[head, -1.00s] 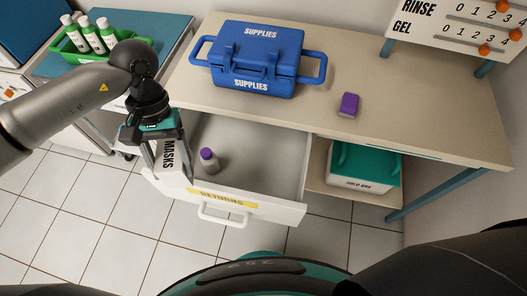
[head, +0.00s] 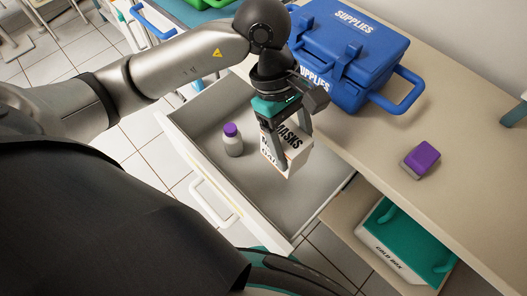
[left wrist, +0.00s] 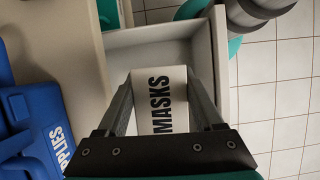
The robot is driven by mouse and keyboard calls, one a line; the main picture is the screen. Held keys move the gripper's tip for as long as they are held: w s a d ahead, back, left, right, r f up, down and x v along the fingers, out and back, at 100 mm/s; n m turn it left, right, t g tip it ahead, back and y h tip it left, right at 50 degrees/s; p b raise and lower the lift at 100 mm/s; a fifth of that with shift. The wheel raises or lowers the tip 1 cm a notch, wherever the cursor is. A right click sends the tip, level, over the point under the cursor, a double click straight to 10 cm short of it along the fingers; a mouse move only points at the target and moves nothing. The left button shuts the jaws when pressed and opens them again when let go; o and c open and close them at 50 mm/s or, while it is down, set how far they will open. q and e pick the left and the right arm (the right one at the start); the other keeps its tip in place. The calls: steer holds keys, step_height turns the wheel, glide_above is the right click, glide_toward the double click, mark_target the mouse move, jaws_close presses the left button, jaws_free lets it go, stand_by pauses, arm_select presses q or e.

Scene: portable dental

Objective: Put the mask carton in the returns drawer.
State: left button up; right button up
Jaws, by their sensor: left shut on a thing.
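The mask carton (head: 286,150) is a white box with black MASKS lettering. My left gripper (head: 285,155) is shut on it, with one finger on each side. It holds the carton over the open returns drawer (head: 185,120); I cannot tell exactly how high above the floor of the drawer. The left wrist view shows the carton (left wrist: 161,100) between the fingers (left wrist: 160,105), with the drawer (left wrist: 150,50) beyond it. My right gripper is not in view.
A blue supplies case (head: 345,50) stands on the counter (head: 390,125) close behind my left gripper. A purple and grey block (head: 421,159) lies further right on the counter. The right part of the drawer is clear.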

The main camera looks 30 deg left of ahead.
arm_select(q)
steer(key=shift+f+n, duration=0.2)
steer(key=shift+n, duration=0.1)
step_height(320, 180, down, 7)
steer(key=shift+d+f+b, duration=0.1)
steer(key=shift+f+b, duration=0.1)
steer(key=shift+b, duration=1)
steer(key=shift+f+b, duration=1.9)
steer(key=shift+f, duration=4.2)
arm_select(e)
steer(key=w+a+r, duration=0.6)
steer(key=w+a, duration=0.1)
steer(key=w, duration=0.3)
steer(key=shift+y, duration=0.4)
arm_select(q)
steer(key=shift+f, duration=0.1)
steer(key=o, duration=1.4)
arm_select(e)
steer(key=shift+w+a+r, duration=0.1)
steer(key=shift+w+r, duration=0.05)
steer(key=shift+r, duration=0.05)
